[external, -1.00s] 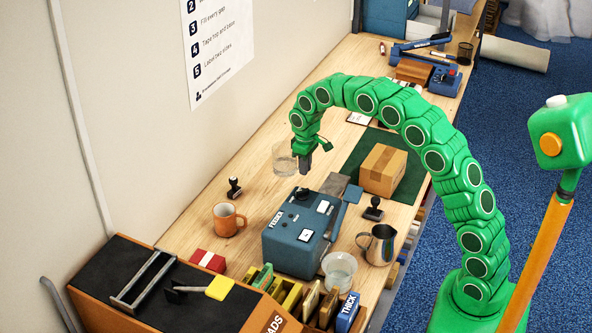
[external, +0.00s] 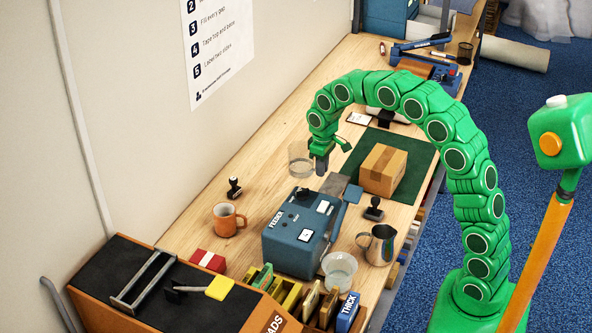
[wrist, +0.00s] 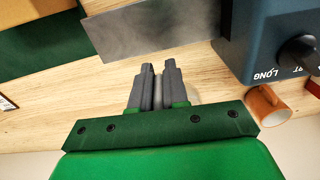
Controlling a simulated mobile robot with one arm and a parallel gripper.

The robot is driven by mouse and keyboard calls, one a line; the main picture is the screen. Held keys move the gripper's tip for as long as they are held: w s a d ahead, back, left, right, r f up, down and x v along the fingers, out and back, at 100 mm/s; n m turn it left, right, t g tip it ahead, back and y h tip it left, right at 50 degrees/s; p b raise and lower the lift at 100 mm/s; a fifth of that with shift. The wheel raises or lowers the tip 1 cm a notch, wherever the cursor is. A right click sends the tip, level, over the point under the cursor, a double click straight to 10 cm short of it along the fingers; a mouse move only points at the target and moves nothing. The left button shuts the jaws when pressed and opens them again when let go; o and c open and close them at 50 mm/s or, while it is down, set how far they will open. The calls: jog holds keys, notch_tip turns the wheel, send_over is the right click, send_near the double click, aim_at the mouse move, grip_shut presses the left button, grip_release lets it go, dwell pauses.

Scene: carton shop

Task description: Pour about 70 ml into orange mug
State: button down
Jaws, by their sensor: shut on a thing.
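The orange mug (external: 228,220) stands upright on the bench near the wall, left of the blue feeder machine; it also shows at the right of the wrist view (wrist: 262,106). My gripper (external: 322,168) is shut on a clear glass vessel (external: 299,160), held roughly upright behind the feeder, away from the mug. How much liquid the vessel holds I cannot tell. In the wrist view my fingers (wrist: 153,88) are close together, and the clear vessel is hard to make out there. A metal pitcher (external: 380,246) and another clear container (external: 340,268) stand at the front right.
The blue feeder (external: 296,240) stands between the mug and the pitcher. Two stamps (external: 234,188), (external: 373,210) and a red box (external: 207,261) are nearby. A carton (external: 383,170) sits on a green mat (external: 408,186).

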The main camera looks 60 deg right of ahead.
jog(key=shift+s+a+r, duration=0.15)
jog(key=shift+s+r, duration=0.05)
jog(key=shift+s, duration=0.25)
jog(key=shift+s+a+r, duration=0.1)
jog(key=shift+s+r, duration=0.05)
jog(key=shift+s, duration=0.25)
